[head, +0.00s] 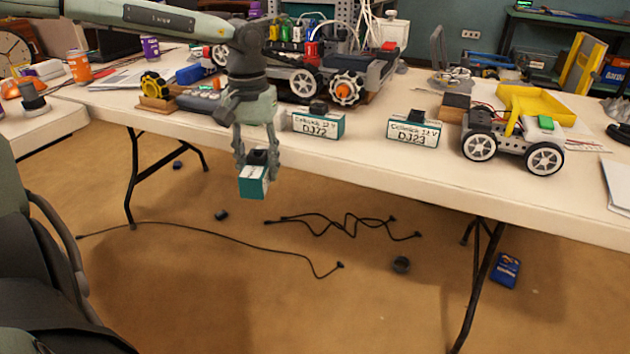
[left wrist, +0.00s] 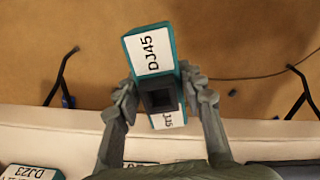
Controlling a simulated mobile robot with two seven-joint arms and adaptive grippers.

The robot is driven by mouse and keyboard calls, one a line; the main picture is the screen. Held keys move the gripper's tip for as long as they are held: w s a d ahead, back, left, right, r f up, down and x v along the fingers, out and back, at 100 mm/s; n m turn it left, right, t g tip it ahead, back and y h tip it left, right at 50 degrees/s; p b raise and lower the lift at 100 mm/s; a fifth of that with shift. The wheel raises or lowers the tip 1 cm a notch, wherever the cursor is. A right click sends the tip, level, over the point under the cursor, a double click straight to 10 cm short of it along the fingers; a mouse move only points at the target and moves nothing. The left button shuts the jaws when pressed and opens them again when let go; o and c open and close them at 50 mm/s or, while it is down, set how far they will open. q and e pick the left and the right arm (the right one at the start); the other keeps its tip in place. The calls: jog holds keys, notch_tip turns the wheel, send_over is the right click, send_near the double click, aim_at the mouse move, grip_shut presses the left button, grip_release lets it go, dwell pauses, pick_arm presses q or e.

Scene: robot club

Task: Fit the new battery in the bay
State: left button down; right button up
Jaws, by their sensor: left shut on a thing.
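My left gripper (head: 256,160) is shut on a teal battery (head: 252,182) with a white label and a black connector. It holds the battery in the air just off the table's front edge. In the left wrist view the battery (left wrist: 150,52) reads DJ45, between the fingers of the left gripper (left wrist: 161,98). Two similar batteries stand on the table: DJ72 (head: 318,125) and DJ23 (head: 413,131). A wheeled robot chassis (head: 335,85) stands behind DJ72; I cannot make out a battery bay in it. My right gripper is not in view.
The white table (head: 370,155) has a clear front strip. A small rover (head: 510,135) with a yellow bucket stands at the right. Black cables (head: 340,225) lie on the floor.

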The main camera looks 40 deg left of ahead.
aim_at(239, 186)
pick_arm(q)
jog(key=shift+n, duration=0.7)
jog(key=s+f, duration=0.1)
jog(key=s+a+f, duration=0.2)
jog(key=f, duration=0.1)
jog(key=shift+s, duration=0.35)
jog(key=shift+s+f, duration=0.15)
jog(key=shift+f, duration=0.2)
